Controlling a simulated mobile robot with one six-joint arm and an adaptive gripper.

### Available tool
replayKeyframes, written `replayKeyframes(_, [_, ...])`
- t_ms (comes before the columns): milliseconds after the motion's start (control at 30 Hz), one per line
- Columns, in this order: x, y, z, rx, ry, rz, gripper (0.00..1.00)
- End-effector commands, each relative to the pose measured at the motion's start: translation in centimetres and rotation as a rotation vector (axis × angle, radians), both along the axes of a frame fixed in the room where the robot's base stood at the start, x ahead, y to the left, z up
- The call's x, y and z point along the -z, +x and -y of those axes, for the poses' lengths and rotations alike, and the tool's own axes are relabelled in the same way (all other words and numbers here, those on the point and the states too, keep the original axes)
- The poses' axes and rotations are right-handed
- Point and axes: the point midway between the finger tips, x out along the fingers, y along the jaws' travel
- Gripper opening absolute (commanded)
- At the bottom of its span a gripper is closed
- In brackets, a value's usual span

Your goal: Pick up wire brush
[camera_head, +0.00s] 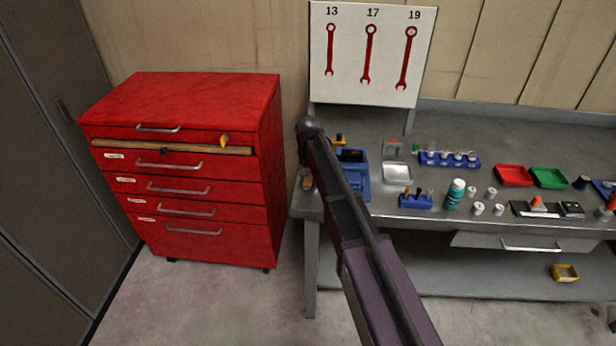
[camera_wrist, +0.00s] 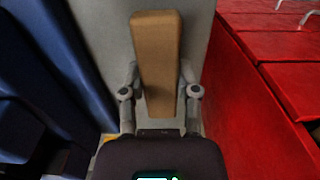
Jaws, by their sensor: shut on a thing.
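The wire brush (camera_wrist: 157,50) shows in the wrist view as a long tan wooden block, its length running away from me. My gripper (camera_wrist: 159,78) is shut on it, with one finger against each long side. I cannot see any bristles; that side is hidden. In the head view a small tan end of the brush (camera_head: 307,183) shows at the left edge of the workbench, beside my arm. My arm hides most of the gripper there.
A red tool cabinet (camera_head: 200,100) stands left of the grey workbench (camera_head: 460,135), its top drawer slightly open. A blue vise-like tool (camera_head: 357,170) is close to my arm. A blue tool holder (camera_head: 415,201) and a green bottle (camera_head: 455,193) stand further right.

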Motion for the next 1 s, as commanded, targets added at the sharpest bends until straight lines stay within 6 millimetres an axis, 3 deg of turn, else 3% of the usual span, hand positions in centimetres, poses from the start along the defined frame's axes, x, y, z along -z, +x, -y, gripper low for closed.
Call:
replayKeyframes(567, [-3.8,0.0,0.0,0.000,0.000,0.000,0.00])
replayKeyframes(1000, [-4.4,-9.7,2.7,0.000,0.000,0.000,0.00])
